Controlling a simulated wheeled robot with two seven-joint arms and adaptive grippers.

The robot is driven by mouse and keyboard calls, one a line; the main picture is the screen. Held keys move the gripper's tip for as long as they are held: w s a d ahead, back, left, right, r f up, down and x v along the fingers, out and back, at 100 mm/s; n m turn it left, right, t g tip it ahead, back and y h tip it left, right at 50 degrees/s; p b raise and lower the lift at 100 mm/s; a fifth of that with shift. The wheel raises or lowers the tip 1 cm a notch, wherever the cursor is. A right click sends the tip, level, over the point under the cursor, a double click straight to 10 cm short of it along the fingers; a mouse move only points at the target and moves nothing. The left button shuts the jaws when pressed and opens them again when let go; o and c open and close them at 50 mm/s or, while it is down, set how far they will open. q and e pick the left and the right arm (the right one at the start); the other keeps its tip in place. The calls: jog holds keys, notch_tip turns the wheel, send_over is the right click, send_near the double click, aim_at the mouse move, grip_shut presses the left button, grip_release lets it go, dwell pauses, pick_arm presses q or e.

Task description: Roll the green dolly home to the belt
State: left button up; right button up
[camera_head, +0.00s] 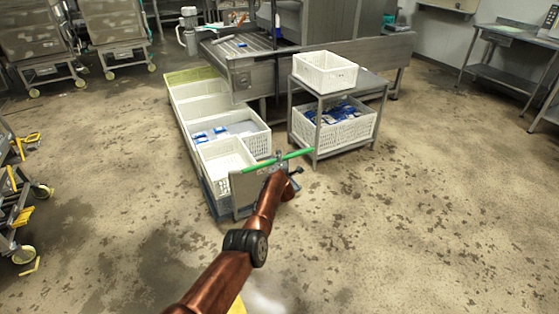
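The green dolly shows mainly as a bright green bar (300,154) above an upright grey panel (242,197), at the near end of a row of white crates. My arm hides much of its lower part. My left gripper (279,159) is at the green bar and looks closed around it, though its fingers are small in view. The metal belt (237,47), a slatted surface on a steel frame, stands behind the crates. My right gripper is not in view.
White crates (227,157) and a yellow-green one (189,75) stand in a row left of the belt. A steel stand (370,83) with crates is close right of the bar. Wheeled racks (117,54) stand at left.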

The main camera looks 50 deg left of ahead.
pick_arm(q)
jog(key=shift+d+f, duration=0.1)
jog(key=shift+d, duration=0.05)
jog(key=shift+d, duration=0.1)
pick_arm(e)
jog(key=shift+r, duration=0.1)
